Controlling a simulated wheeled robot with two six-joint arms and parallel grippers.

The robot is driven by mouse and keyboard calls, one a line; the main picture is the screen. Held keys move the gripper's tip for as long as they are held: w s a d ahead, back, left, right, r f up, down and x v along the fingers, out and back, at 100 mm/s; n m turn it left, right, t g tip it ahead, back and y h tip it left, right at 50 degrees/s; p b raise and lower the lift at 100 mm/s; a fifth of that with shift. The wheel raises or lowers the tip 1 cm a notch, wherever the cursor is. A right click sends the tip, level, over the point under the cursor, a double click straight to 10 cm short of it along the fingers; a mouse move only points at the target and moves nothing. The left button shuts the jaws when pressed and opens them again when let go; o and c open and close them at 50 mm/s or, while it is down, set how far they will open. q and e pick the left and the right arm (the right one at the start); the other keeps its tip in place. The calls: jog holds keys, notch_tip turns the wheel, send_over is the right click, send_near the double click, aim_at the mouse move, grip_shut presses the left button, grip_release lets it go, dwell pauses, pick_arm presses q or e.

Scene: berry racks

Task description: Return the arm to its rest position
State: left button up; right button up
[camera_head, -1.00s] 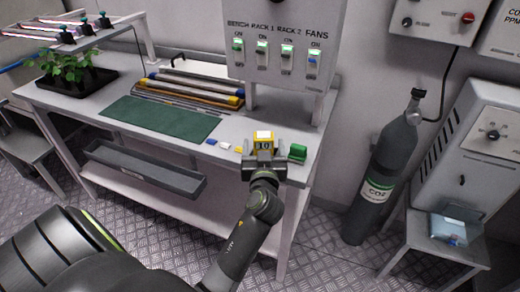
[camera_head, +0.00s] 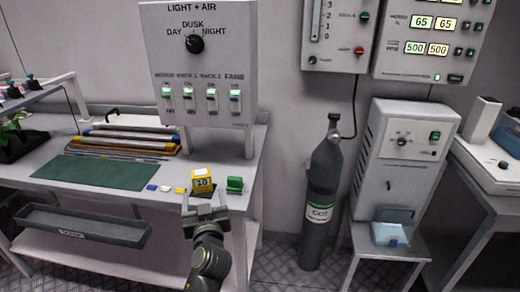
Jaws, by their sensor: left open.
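My left gripper (camera_head: 205,203) is in the head view, at the front edge of the bench (camera_head: 150,193), with its arm reaching up from below. Its jaws are open and nothing shows held between them. A yellow block-like device (camera_head: 202,181) with a dark number display stands on the bench just behind the jaws. From this angle I cannot tell whether the jaws touch it. My right gripper is not in view.
A green item (camera_head: 234,185) sits right of the yellow device. A green mat (camera_head: 95,172) and the light and air panel (camera_head: 200,55) are at the bench. A CO2 cylinder (camera_head: 322,185) stands on the right, beside a grey cabinet (camera_head: 405,155). Floor between bench and cylinder is clear.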

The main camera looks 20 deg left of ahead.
pick_arm(q)
jog(key=s+a+f+m+g+h, duration=0.3)
jog(key=s+f+g, duration=0.4)
jog(key=s+f, duration=0.8)
jog(key=s+d+f+m+g+h, duration=0.1)
jog(key=s+d+m+g+h, duration=0.1)
jog(key=s, duration=0.7)
jog(key=s+d+f+m+g+h, duration=0.1)
jog(key=s+d+g+h, duration=0.15)
jog(key=s, duration=0.65)
notch_tip(320, 180, down, 23)
jog(key=a+g+p, duration=0.1)
jog(key=a+p, duration=0.1)
jog(key=p, duration=0.1)
jog(key=s+d+f+g+h+p, duration=0.1)
jog(key=s+f+p, duration=0.1)
jog(key=s+f, duration=1)
jog(key=shift+s+d+f, duration=0.3)
jog(key=shift+s, duration=1)
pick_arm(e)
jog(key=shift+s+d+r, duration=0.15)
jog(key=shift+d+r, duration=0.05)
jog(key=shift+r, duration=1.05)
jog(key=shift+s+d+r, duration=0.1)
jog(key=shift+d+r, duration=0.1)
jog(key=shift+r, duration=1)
